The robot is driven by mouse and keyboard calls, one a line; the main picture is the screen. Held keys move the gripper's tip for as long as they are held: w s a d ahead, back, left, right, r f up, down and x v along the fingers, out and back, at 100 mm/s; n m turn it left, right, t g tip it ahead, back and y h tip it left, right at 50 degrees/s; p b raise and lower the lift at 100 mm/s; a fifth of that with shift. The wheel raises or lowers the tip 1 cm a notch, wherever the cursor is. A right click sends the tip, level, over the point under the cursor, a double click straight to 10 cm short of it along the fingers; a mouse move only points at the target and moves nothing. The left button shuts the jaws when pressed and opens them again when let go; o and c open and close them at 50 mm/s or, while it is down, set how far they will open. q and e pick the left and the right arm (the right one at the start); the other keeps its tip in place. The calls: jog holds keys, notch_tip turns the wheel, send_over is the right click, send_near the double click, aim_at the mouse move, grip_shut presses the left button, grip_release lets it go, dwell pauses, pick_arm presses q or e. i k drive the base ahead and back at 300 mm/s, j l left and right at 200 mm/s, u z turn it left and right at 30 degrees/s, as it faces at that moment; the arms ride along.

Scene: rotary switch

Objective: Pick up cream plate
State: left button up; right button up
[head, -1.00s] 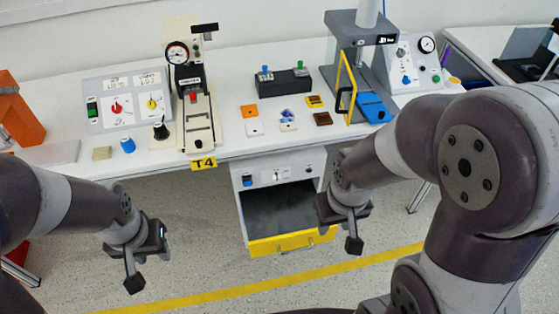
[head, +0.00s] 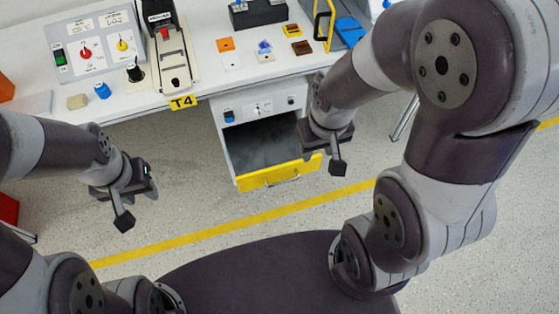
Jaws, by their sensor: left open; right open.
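The cream plate (head: 265,58) looks like a small flat cream piece on the white table, in the group of small coloured plates right of the T4 label. A bluish piece (head: 264,46) lies directly behind it. My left gripper (head: 135,200) is open and empty over the floor, in front of the table and well left of the plate. My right gripper (head: 332,152) is open and empty in front of the table, beside the drawer, below and right of the plate in the picture.
Near the plate lie an orange plate (head: 226,44), a white plate (head: 231,62), a yellow plate (head: 291,30) and a brown plate (head: 302,47). A lever press (head: 172,60) stands left. An open drawer with a yellow front (head: 270,177) juts out below the table.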

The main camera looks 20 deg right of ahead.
aim_at(264, 56)
jog(key=i+l+z, duration=0.2)
jog(key=i+l, duration=0.5)
jog(key=i+l+z, duration=0.2)
jog(key=i+l, duration=0.4)
jog(key=i, duration=0.2)
